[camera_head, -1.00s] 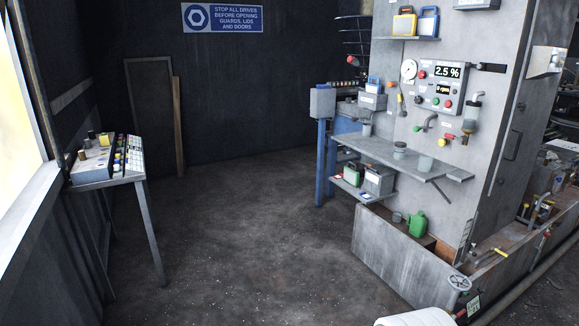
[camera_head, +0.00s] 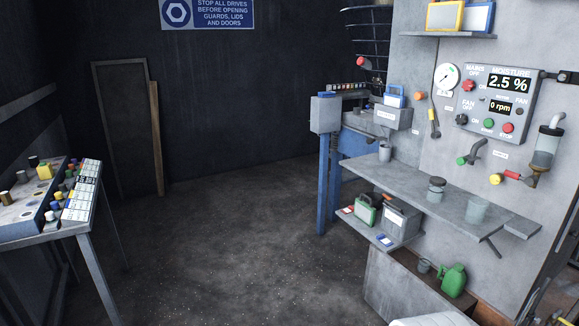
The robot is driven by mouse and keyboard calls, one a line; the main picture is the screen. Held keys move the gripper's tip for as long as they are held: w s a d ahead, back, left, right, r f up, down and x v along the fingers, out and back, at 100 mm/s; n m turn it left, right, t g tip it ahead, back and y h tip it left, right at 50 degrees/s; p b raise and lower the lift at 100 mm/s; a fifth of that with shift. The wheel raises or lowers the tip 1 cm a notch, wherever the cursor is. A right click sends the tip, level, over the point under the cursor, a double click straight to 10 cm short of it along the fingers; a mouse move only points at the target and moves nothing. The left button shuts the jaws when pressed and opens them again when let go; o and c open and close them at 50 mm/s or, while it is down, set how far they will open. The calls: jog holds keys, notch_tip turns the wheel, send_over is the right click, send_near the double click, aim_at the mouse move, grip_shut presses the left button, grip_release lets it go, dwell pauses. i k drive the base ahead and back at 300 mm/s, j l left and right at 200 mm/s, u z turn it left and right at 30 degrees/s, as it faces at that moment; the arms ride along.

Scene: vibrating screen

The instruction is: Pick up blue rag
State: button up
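I cannot make out a blue rag for certain. A small flat blue-and-white item (camera_head: 384,240) lies at the front of the lower shelf (camera_head: 366,231), too small to identify. A blue boxy item (camera_head: 395,96) sits on a grey bin (camera_head: 392,117) near the back of the grey panel. Another blue item (camera_head: 479,15) stands on the top shelf beside a yellow-framed one. My gripper is not in view. A white rounded part at the bottom edge appears to be mine.
A long grey shelf (camera_head: 410,184) holding cups juts from the panel. Below are a green can (camera_head: 453,280) and a metal trough (camera_head: 395,293). The floor (camera_head: 225,240) between is clear.

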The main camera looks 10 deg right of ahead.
aim_at(331, 93)
jog(key=i+l+u, duration=0.1)
jog(key=i+u, duration=0.3)
jog(key=i, duration=1.05)
jog(key=i+z, duration=0.25)
jog(key=i, duration=0.5)
jog(key=i+j+z, duration=0.1)
jog(key=i+z, duration=0.2)
jog(key=i, duration=0.45)
jog(key=i+l+u, duration=0.1)
jog(key=i, duration=1.4)
jog(key=i+z, duration=0.35)
jog(key=i+j+z, duration=0.2)
jog(key=i+z, duration=0.15)
jog(key=i, duration=0.15)
jog(key=i+l+z, duration=0.1)
jog(key=i+z, duration=0.15)
jog(key=z, duration=0.15)
jog(key=i+z, duration=0.2)
jog(key=z, duration=0.15)
jog(key=i+z, duration=0.25)
jog(key=z, duration=0.15)
jog(key=i+j+z, duration=0.2)
jog(key=z, duration=0.2)
jog(key=k, duration=0.45)
